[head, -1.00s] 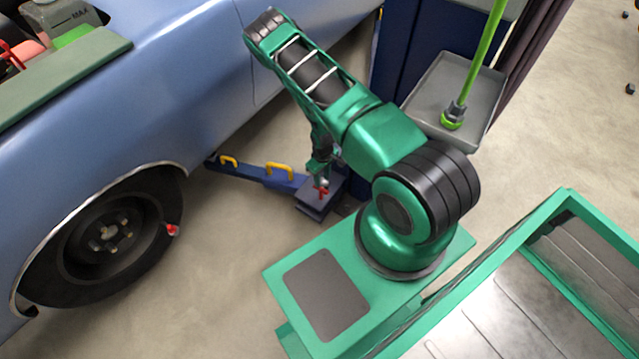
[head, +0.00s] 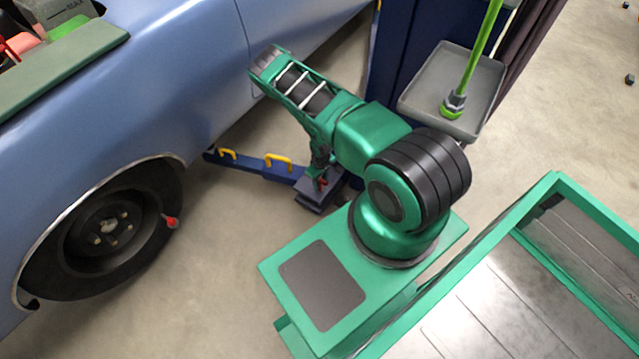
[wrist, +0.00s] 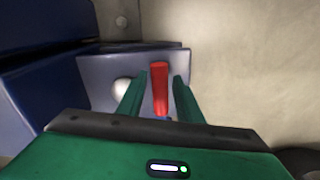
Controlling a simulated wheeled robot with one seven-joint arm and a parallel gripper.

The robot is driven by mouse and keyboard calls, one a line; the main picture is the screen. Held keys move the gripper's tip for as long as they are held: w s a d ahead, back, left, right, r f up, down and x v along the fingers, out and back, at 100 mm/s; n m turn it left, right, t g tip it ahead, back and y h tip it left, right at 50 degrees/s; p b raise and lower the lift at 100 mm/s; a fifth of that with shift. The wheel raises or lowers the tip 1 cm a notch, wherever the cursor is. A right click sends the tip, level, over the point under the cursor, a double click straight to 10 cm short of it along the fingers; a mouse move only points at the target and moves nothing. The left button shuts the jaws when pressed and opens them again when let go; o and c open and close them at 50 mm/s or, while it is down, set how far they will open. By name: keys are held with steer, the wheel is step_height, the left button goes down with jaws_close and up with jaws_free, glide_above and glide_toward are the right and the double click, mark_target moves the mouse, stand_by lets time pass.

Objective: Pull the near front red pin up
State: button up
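The red pin (wrist: 160,88) stands on a grey-blue block (wrist: 100,66) at the end of the blue lift arm. In the wrist view my gripper (wrist: 160,92) has its two green fingers on either side of the pin, with a gap showing on each side. In the head view the pin (head: 323,182) is a small red spot under my gripper (head: 318,172), mostly hidden by it. The lower end of the pin is hidden in the wrist view.
The blue lift arm (head: 248,168) with yellow handles runs under the blue car (head: 200,85). A blue post (head: 388,70) and a grey tray (head: 415,95) stand behind my arm. A wheel (head: 105,235) is at the left. Bare floor (head: 225,225) lies between wheel and base.

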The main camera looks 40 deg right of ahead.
jaws_close()
steer(key=shift+r, duration=1.9)
jaws_free()
